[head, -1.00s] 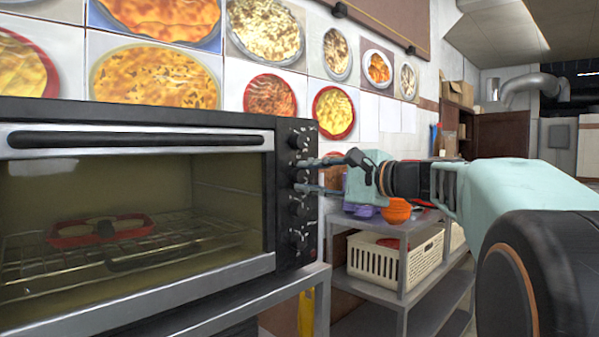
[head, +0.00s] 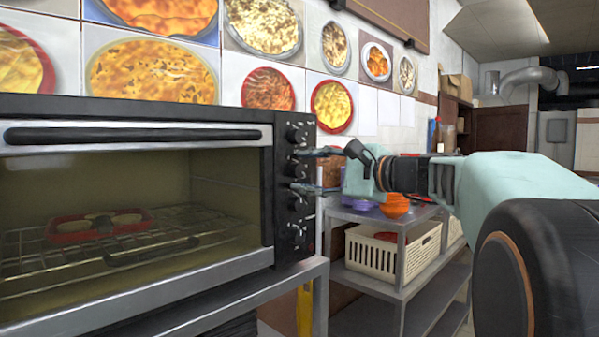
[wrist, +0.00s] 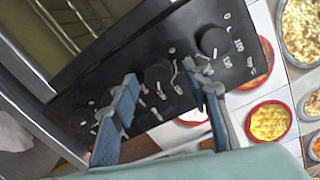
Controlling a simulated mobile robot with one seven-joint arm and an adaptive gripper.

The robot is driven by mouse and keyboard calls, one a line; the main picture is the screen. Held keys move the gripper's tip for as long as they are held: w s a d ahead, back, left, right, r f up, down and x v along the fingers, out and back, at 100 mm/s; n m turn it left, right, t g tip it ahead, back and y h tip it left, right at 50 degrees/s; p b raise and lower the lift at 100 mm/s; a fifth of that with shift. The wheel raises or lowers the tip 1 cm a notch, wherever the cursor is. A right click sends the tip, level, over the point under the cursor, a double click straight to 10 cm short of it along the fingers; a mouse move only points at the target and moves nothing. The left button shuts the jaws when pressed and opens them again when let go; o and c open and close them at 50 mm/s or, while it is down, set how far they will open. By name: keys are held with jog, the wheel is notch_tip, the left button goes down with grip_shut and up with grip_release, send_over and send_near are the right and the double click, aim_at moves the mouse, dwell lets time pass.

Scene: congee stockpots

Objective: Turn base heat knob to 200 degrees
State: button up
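The oven's black control panel (head: 285,220) carries a vertical row of dark round knobs. My gripper (head: 300,170) is at the panel from the right, its fingers apart, one above the other. In the wrist view, one knob (wrist: 159,75) lies between the two fingertips; whether they touch it cannot be told. It also shows in the head view (head: 294,168), second from the top. Another knob (wrist: 213,41), with numbers printed beside it, is clear of the fingers. I cannot read which knob is the base heat knob, or its pointer's setting.
The oven's glass door (head: 130,200) is closed, with a red dish (head: 100,225) on the rack inside. A metal shelf (head: 410,238) right of the oven holds an orange bowl (head: 396,206) and a cream basket (head: 385,257). Picture tiles cover the wall behind.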

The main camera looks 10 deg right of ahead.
jog(key=v, duration=1.2)
jog(key=shift+f, duration=0.15)
